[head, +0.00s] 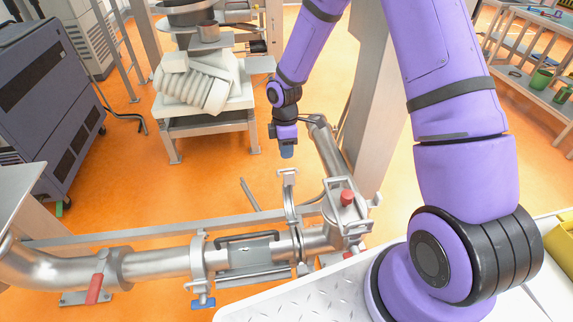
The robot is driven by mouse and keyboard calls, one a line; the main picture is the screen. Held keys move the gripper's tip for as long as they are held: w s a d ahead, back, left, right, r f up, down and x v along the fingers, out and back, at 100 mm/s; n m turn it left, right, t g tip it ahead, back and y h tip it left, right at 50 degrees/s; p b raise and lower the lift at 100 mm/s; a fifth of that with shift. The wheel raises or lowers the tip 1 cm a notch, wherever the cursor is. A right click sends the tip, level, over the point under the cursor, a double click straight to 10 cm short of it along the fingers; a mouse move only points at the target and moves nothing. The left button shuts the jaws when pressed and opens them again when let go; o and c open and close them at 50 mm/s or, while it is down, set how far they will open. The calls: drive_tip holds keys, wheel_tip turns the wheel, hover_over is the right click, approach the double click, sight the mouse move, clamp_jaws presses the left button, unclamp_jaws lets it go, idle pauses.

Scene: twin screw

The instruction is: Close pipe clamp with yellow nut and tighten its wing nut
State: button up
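My gripper (287,152) hangs at the end of my purple arm, above and behind the pipe line; it is too small to tell whether its fingers are open or shut. Just below it, a metal pipe clamp (291,218) stands around the pipe near the junction, with a raised bracket-like part (288,174) at its top. The clamp seems to stand open. I cannot make out a yellow nut on it. A second clamp (198,262) sits around the pipe to the left, with a blue wing nut (203,303) at its bottom.
A pipe section with a dark handle (247,238) lies between the clamps. A grey post (368,105) rises behind. A stand with a white coil-shaped part (200,88) is at back left.

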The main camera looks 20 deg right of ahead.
drive_tip(key=shift+s+f, duration=0.25)
drive_tip(key=shift+f, duration=1.25)
drive_tip(key=shift+s+f, duration=0.2)
drive_tip(key=shift+f, duration=1.25)
clamp_jaws()
